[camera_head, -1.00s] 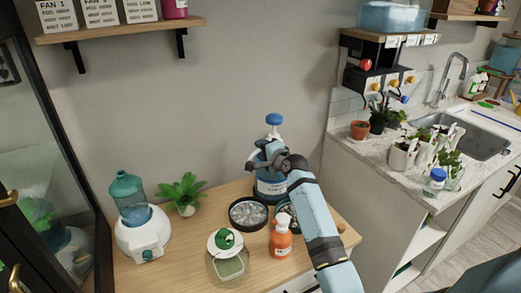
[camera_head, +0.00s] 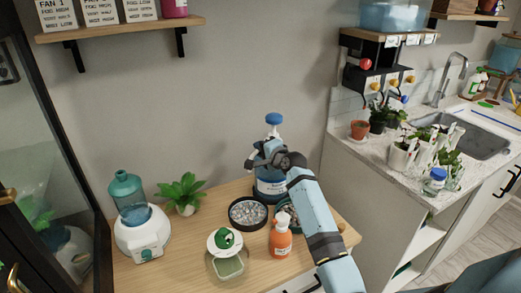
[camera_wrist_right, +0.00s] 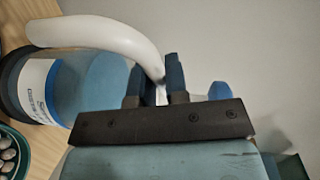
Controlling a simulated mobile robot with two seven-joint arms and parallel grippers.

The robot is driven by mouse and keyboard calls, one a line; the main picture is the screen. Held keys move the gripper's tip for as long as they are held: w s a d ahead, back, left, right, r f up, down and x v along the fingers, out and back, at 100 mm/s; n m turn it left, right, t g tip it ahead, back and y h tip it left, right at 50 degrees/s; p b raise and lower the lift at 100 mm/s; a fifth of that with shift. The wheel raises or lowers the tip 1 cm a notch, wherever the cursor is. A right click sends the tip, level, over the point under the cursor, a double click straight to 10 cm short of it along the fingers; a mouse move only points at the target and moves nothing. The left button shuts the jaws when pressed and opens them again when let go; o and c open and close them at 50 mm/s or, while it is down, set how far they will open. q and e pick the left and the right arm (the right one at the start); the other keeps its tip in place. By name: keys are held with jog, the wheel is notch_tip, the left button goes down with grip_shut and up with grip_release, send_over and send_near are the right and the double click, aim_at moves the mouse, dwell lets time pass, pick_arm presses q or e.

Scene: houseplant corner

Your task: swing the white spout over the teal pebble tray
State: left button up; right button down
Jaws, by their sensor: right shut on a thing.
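A blue pump bottle (camera_head: 270,187) with a blue cap (camera_head: 274,118) stands near the wall on the wooden table. My right gripper (camera_head: 262,157) is at the bottle's neck and hides most of the spout in the head view. In the right wrist view the curved white spout (camera_wrist_right: 105,38) runs between the fingers of my right gripper (camera_wrist_right: 160,92), which is shut on it. The teal pebble tray (camera_head: 283,206) sits in front of the bottle, partly hidden by the orange bottle and my arm. Its rim also shows in the right wrist view (camera_wrist_right: 18,133). My left gripper is not in view.
A black pebble tray (camera_head: 235,224) lies left of the teal one. An orange pump bottle (camera_head: 280,243) stands in front. A green-topped white dish (camera_head: 213,247), a potted plant (camera_head: 187,190) and a white humidifier (camera_head: 140,235) are further left. A sink counter (camera_head: 385,155) is at right.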

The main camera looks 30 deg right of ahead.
pick_arm(q)
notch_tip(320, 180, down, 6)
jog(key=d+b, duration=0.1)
jog(key=b, duration=1)
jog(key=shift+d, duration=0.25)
pick_arm(e)
jog(key=s+d+n+g+y, duration=0.5)
jog(key=d+n+g+y, duration=0.2)
jog(key=n+y, duration=0.4)
jog(key=shift+n+g+y, duration=0.3)
jog(key=shift+g+y, duration=0.3)
jog(key=shift+y, duration=0.6)
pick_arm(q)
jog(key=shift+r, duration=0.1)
pick_arm(e)
jog(key=c, duration=1.2)
grip_release()
jog(key=shift+d, duration=0.1)
jog(key=shift+o, duration=0.2)
jog(key=v, duration=1.3)
jog(key=shift+d, duration=0.35)
